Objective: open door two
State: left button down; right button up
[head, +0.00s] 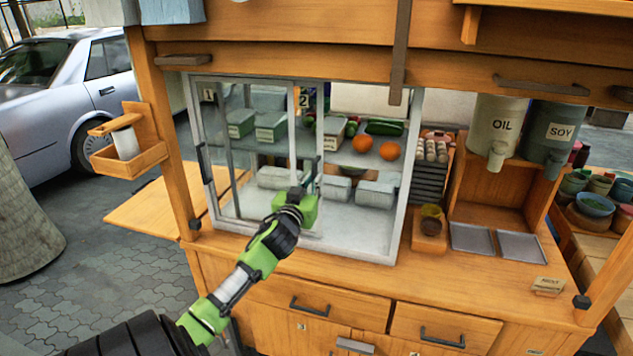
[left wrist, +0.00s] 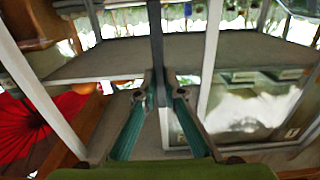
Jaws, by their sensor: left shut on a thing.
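Door two, a framed glass panel of the white display case, carries its "2" label (head: 303,98) near the middle of the case front. My left gripper (head: 306,188) is at the front of the case, below the label. In the left wrist view the gripper (left wrist: 158,92) is shut on a dark upright bar, the door handle (left wrist: 156,45), which stands between its fingertips. The wrist hides the lower part of the door in the head view. I cannot tell how far door two stands open. My right gripper is not in view.
Door one, with its "1" label (head: 209,95), is on the left. Oranges (head: 362,144) and containers (head: 271,127) sit on shelves inside. The oil dispenser (head: 497,127) and soy dispenser (head: 552,132) stand right. The wooden counter (head: 440,270) runs in front.

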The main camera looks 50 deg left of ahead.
pick_arm(q)
jog(key=c, duration=2.1)
grip_release()
jog(key=shift+c, duration=0.2)
jog(key=v, duration=1.2)
jog(key=shift+a, duration=0.1)
